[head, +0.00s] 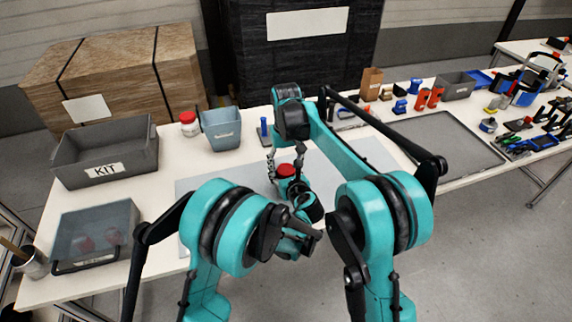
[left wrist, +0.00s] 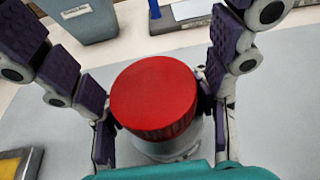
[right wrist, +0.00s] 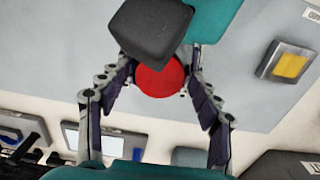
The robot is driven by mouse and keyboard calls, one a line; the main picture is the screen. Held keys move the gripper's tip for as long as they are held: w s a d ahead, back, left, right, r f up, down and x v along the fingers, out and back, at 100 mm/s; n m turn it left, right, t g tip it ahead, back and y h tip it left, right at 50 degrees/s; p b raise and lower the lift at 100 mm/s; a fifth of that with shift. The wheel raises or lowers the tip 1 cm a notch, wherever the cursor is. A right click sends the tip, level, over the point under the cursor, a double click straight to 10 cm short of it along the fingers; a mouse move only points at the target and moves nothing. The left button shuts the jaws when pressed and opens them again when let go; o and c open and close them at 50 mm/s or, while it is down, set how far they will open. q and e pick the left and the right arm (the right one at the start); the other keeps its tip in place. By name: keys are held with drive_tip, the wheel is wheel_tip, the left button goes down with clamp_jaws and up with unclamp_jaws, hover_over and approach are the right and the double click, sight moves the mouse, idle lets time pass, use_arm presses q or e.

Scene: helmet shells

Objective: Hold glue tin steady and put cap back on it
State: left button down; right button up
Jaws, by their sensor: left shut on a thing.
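The glue tin (left wrist: 165,148) is a white tin standing on the grey mat. The red cap (left wrist: 155,95) sits on top of it, roughly level; I cannot tell how tightly it is seated. The cap also shows in the head view (head: 286,170) and the right wrist view (right wrist: 160,80). My left gripper (head: 297,192) is shut on the tin low down, below the cap. My right gripper (right wrist: 158,70) reaches down from above, open, with its fingertips on either side of the cap and very close to it. Most of the tin's body is hidden by the grippers.
A second red-lidded jar (head: 188,124) and a blue-grey bin (head: 221,129) stand behind on the left. A grey KIT tray (head: 148,160) and a lidded box (head: 125,222) lie further left. Several tools line the right side, beside an empty dark tray (head: 440,140).

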drive_tip(key=c, duration=1)
drive_tip(key=o, duration=1.3)
drive_tip(key=shift+r, duration=2.3)
drive_tip(key=shift+r, duration=1.75)
drive_tip(key=shift+c, duration=0.4)
